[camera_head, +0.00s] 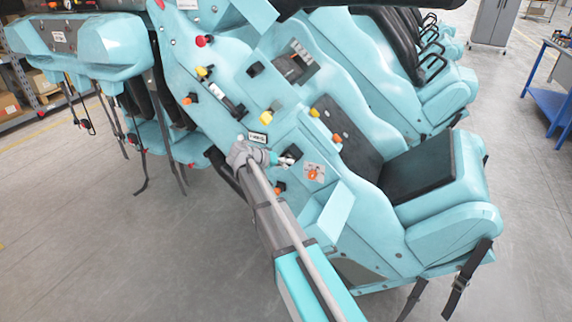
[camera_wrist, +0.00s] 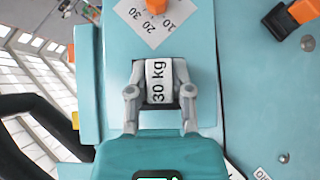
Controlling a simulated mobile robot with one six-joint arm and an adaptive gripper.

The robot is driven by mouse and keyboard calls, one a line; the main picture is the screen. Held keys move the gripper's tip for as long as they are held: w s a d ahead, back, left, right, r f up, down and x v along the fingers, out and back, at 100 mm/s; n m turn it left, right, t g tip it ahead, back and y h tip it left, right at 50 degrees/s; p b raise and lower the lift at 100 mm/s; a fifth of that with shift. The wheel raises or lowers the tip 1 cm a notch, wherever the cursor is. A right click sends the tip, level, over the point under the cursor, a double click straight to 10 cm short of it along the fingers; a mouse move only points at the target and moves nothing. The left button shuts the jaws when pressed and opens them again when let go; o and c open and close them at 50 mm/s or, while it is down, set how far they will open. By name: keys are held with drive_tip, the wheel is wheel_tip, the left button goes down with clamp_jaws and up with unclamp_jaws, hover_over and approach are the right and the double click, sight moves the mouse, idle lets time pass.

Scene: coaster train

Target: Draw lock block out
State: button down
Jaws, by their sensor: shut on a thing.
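A pale block marked "30 kg" (camera_wrist: 157,82), which looks like the lock block, sits at a dark recess in the teal panel in the wrist view. My gripper (camera_wrist: 160,70) has one grey finger on each side of it and is shut on it. How deep the block sits in the recess cannot be told. In the head view my gripper (camera_head: 282,160) is at the teal coaster car's side panel, by a dark slot. The block is mostly hidden there.
An orange knob on a numbered dial plate (camera_head: 313,172) is just right of my gripper. Other knobs, including a yellow one (camera_head: 266,118), line the panel above. A black padded seat (camera_head: 420,168) is to the right. The floor (camera_head: 200,250) at lower left is clear.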

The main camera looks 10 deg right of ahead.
drive_tip(key=c, duration=1.1)
unclamp_jaws()
drive_tip(key=shift+c, duration=0.2)
clamp_jaws()
drive_tip(key=shift+s+a, duration=0.1)
drive_tip(key=shift+s, duration=0.05)
drive_tip(key=shift+s+a, duration=0.85)
drive_tip(key=shift+s, duration=0.3)
drive_tip(key=shift+s+a, duration=0.4)
drive_tip(key=shift+s, duration=0.15)
drive_tip(key=shift+s+a, duration=0.2)
drive_tip(key=shift+s, duration=0.1)
drive_tip(key=shift+s+a, duration=0.4)
drive_tip(key=shift+s, duration=0.1)
drive_tip(key=shift+s+a, duration=0.55)
drive_tip(key=shift+s, duration=0.25)
drive_tip(key=shift+s+a, duration=0.55)
drive_tip(key=shift+s, duration=0.2)
drive_tip(key=shift+s+a, duration=0.55)
drive_tip(key=shift+s, duration=0.25)
